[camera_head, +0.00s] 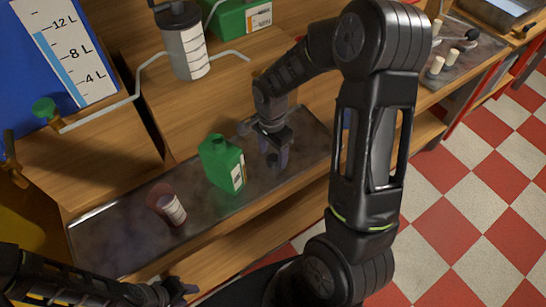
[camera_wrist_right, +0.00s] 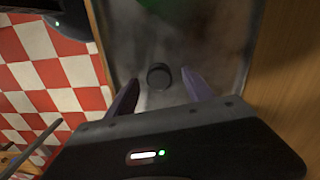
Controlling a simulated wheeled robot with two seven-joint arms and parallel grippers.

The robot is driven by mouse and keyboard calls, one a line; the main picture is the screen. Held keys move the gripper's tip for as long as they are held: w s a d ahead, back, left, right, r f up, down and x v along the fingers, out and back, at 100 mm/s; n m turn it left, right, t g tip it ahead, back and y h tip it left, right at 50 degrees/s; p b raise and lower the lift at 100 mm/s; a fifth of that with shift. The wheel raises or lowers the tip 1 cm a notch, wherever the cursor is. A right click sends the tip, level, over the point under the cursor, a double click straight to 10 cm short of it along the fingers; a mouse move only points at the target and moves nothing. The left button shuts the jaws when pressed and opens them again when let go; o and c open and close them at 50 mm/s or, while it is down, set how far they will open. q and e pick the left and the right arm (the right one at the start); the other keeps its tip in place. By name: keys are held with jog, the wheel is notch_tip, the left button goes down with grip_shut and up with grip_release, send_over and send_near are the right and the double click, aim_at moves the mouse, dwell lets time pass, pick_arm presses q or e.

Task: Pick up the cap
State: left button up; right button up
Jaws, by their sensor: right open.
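The cap (camera_wrist_right: 159,76) is a small round black piece lying on the dark metal tray (camera_wrist_right: 216,52) in the right wrist view. My right gripper (camera_wrist_right: 160,92) is open, with one finger on each side of the picture below the cap. The cap lies just beyond the fingertips, roughly centred between them, and is not held. In the head view my right gripper (camera_head: 275,160) points down over the right part of the tray, and I cannot make out the cap there. My left gripper (camera_head: 180,289) is low at the tray's front, its jaws too small and dark to read.
A green bottle (camera_head: 222,164) with a white label stands left of my right gripper. A reddish cup (camera_head: 167,204) with a label stands further left on the tray. A pump cylinder (camera_head: 187,52) with a bent pipe and a level gauge (camera_head: 68,48) are behind.

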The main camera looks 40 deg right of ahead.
jog(key=shift+f, duration=0.6)
jog(key=shift+c, duration=0.3)
grip_shut()
